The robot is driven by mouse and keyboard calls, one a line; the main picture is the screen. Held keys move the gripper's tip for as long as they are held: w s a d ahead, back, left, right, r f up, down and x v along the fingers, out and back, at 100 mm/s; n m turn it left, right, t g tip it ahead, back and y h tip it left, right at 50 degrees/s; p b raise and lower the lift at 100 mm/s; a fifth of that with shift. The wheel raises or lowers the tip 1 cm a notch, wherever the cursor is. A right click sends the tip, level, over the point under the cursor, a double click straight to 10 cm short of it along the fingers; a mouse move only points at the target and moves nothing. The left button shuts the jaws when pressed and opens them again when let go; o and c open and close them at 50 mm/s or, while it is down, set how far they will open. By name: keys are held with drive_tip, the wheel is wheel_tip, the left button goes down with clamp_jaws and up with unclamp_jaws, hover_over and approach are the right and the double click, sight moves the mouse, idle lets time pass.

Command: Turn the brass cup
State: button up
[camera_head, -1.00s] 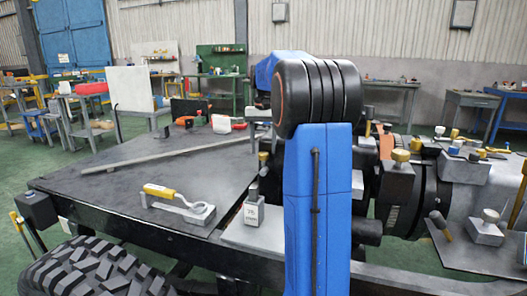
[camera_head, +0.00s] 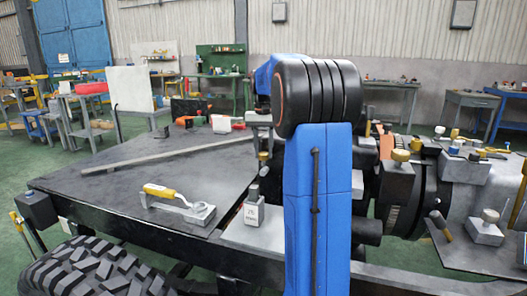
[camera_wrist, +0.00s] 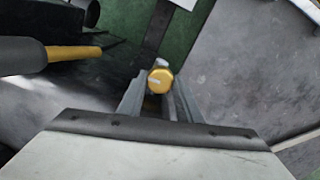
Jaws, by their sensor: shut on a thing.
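The brass cup (camera_wrist: 160,80) shows in the wrist view as a small round yellow-gold top with a pale mark. It sits between the fingertips of my gripper (camera_wrist: 158,92), which is shut on it. In the head view the small brass cup (camera_head: 263,156) stands upright at the deck's right side, left of my blue arm link. My gripper (camera_head: 261,143) comes down onto it from above there, partly hidden by the arm. The cup's lower part is hard to make out.
A yellow-handled tool (camera_head: 165,194) rests on a grey block on the dark deck (camera_head: 110,190). A grey labelled block (camera_head: 251,214) with a black post stands close by. A long bar (camera_head: 150,155) lies across the deck. Machinery crowds the right.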

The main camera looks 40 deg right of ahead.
drive_tip(key=m, duration=0.4)
drive_tip(key=shift+m, duration=1.7)
drive_tip(key=o, duration=1)
drive_tip(key=shift+o, duration=0.2)
